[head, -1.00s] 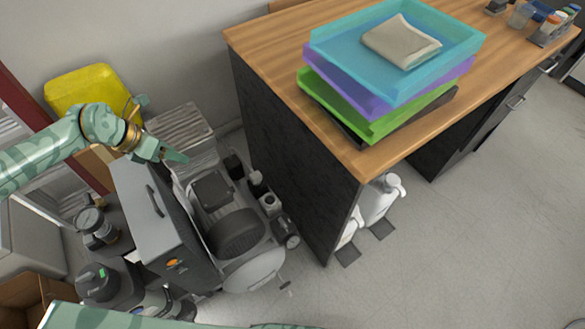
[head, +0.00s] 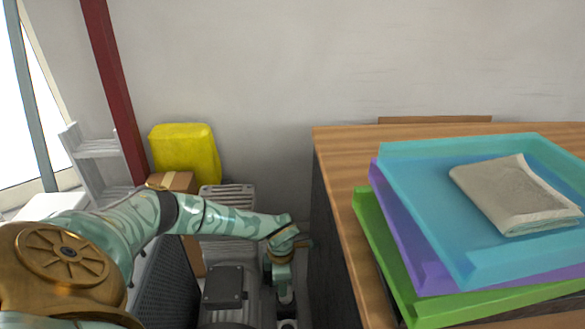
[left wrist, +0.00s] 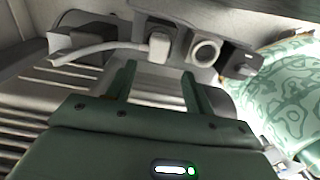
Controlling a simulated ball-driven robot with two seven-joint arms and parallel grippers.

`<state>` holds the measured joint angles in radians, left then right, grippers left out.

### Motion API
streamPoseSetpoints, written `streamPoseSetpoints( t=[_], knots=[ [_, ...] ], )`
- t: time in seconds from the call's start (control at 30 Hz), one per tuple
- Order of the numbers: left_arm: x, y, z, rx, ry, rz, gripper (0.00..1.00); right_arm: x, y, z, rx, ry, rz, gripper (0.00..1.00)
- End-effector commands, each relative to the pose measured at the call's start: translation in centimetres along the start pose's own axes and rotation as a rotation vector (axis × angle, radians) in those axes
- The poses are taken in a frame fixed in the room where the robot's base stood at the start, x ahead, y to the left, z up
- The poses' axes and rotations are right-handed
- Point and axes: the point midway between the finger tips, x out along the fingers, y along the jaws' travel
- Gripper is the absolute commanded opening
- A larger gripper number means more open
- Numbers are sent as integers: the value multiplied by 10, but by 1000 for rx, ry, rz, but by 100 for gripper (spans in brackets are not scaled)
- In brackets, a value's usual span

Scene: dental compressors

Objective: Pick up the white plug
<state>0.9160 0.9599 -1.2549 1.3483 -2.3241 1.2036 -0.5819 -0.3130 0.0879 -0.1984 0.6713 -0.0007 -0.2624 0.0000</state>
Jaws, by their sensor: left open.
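The white plug (left wrist: 159,46) shows at the top middle of the left wrist view, with a pale cable running from it to the left. My left gripper (left wrist: 158,76) is open. Its two fingers point toward the plug, one on each side of it in the picture, with nothing seen between them. I cannot tell how far the fingertips are from the plug. In the head view my left gripper (head: 284,292) hangs pointing down between the compressor and the desk, and the plug cannot be made out there. My right gripper is out of view.
A round white-rimmed socket (left wrist: 205,52) sits right of the plug. The grey compressor (head: 224,285) stands left of my gripper. The wooden desk (head: 335,165) is close on the right, bearing a blue tray (head: 410,185) with a folded cloth (head: 515,195). A yellow container (head: 185,152) stands behind.

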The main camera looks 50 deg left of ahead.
Motion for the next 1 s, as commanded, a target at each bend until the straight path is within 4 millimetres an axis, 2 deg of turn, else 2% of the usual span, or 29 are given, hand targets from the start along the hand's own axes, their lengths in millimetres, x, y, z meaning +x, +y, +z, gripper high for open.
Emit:
streamPoseSetpoints(
  t=[0.03, 0.27, 0.53, 0.63, 0.87, 1.0],
  knots=[
    [17, -1, -1, 0, 4, -4, 53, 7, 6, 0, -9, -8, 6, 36],
    [34, 0, 0, 0, 1, -1, 53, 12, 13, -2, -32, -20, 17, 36],
    [78, 3, 8, -1, 4, -5, 53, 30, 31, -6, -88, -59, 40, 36],
    [83, 4, 9, -1, 1, -3, 53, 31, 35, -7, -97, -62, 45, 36],
    [80, 4, 9, -1, -2, 0, 53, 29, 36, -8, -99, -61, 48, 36],
    [80, 4, 9, -1, -2, 0, 14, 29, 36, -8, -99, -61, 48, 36]
  ],
)
